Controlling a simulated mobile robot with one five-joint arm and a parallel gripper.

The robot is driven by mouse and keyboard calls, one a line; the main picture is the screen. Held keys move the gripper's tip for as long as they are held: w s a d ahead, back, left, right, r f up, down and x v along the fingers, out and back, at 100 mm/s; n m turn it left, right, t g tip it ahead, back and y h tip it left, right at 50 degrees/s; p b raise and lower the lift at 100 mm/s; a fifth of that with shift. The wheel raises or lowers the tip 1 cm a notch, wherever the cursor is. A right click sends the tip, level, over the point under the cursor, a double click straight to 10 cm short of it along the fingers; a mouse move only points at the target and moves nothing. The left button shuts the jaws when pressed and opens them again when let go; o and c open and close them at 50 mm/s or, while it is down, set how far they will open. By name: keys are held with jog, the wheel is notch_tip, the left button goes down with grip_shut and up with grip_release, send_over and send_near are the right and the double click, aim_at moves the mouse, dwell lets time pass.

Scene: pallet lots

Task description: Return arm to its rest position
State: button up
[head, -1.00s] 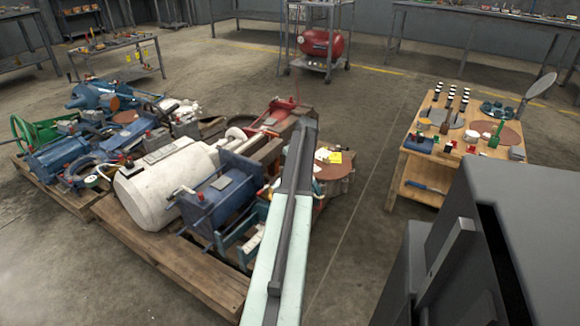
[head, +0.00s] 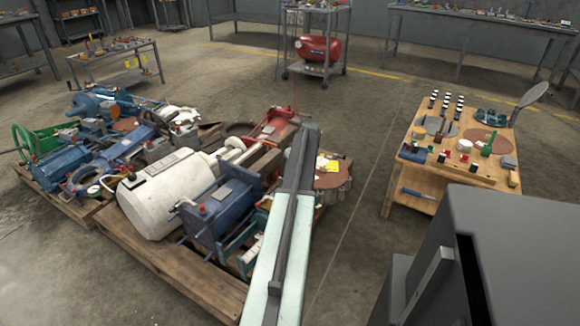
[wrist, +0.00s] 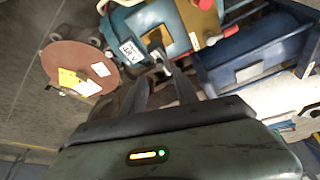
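My arm (head: 285,230) reaches forward over the front pallet of machine parts in the head view. Its far end is beside a round brown disc (head: 331,176) with a yellow label. The gripper itself cannot be made out there. In the wrist view my gripper (wrist: 158,73) shows two dark fingers spread apart, with nothing seen between them. Beyond the fingers lies a blue machine part (wrist: 150,30) with a white tag. The brown disc (wrist: 80,65) with yellow and white labels is to the left. A dark blue part (wrist: 250,55) is to the right.
A wooden pallet (head: 165,270) bears a white cylinder (head: 165,195) and blue machines close under my arm. A wooden bench (head: 440,170) with small items stands right. A cart (head: 310,70) with a red compressor (head: 318,48) stands behind. Floor between pallet and bench is clear.

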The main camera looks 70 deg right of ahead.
jog(key=shift+s+a+r, duration=0.1)
jog(key=shift+s+r, duration=0.05)
jog(key=shift+r, duration=0.3)
